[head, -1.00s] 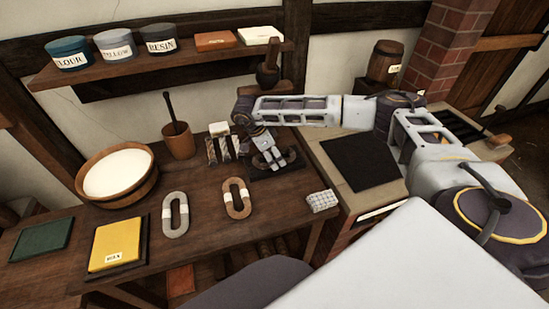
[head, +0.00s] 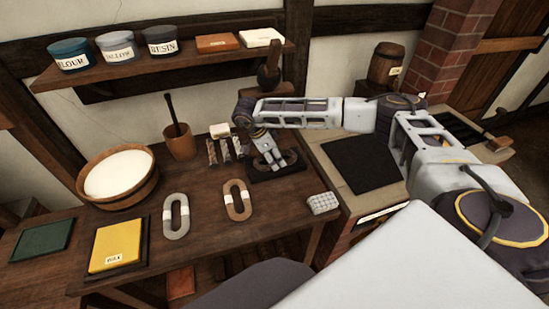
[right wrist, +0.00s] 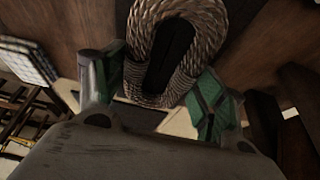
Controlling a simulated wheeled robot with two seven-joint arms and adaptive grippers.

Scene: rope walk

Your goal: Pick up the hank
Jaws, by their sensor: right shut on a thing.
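A dark, twisted-rope hank (head: 291,157) is at the back right of the wooden bench, at a black mat (head: 262,178). My right gripper (head: 272,163) points down onto it. In the right wrist view the hank (right wrist: 208,42) is a large grey-brown loop, and the gripper's green-padded fingers (right wrist: 160,88) are shut on its near end, one on each side. Whether the hank touches the mat is hard to tell. A grey hank (head: 167,218) and a tan hank (head: 228,201), both with white bands, lie on the bench in front. My left gripper is not in view.
A wooden tub (head: 146,189), a mortar (head: 180,143) and several small rope samples (head: 224,150) stand left of the gripper. A yellow wax block (head: 115,243) is at the front left. A pale gridded block (head: 322,203) lies at the right edge. A shelf (head: 150,65) hangs above.

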